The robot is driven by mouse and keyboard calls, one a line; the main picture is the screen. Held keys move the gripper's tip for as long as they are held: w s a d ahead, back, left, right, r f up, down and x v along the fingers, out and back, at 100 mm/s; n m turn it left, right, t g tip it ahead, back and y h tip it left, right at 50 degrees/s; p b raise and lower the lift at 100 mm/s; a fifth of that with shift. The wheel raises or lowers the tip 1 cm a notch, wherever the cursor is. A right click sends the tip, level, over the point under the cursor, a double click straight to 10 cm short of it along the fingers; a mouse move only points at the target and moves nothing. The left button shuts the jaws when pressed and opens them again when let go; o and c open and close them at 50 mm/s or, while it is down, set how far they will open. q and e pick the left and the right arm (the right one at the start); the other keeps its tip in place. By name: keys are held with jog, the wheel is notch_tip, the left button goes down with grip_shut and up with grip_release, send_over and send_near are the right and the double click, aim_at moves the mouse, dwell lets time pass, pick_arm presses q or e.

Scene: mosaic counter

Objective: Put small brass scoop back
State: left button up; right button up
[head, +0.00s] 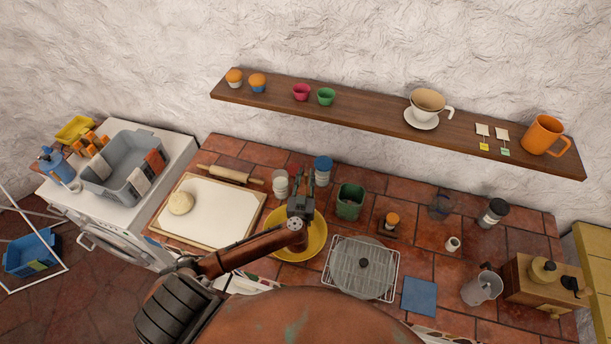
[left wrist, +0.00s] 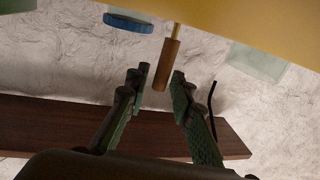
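The small brass scoop shows in the left wrist view as a wooden handle (left wrist: 168,64) on a thin brass shaft, by the yellow bowl (left wrist: 225,22). Its scoop end is hidden, and I cannot make the scoop out in the head view. The yellow bowl (head: 316,246) stands on the tiled counter in the head view, partly behind my left arm. My left gripper (head: 300,190) is over the bowl's far part. In the left wrist view my left gripper (left wrist: 158,82) is open, with the handle near and between its fingertips; no contact is visible. My right gripper is out of view.
A blue-lidded jar (head: 322,170), a whitish jar (head: 280,184) and a green canister (head: 349,203) stand close behind the gripper. A wire rack (head: 337,272) is right of the bowl, a dough board (head: 220,226) left. A wooden shelf (head: 365,117) runs along the wall.

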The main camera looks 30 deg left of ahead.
pick_arm(q)
jog(key=shift+o, duration=0.4)
jog(key=v, duration=0.7)
jog(key=shift+s, duration=0.2)
jog(key=shift+d+r, duration=0.1)
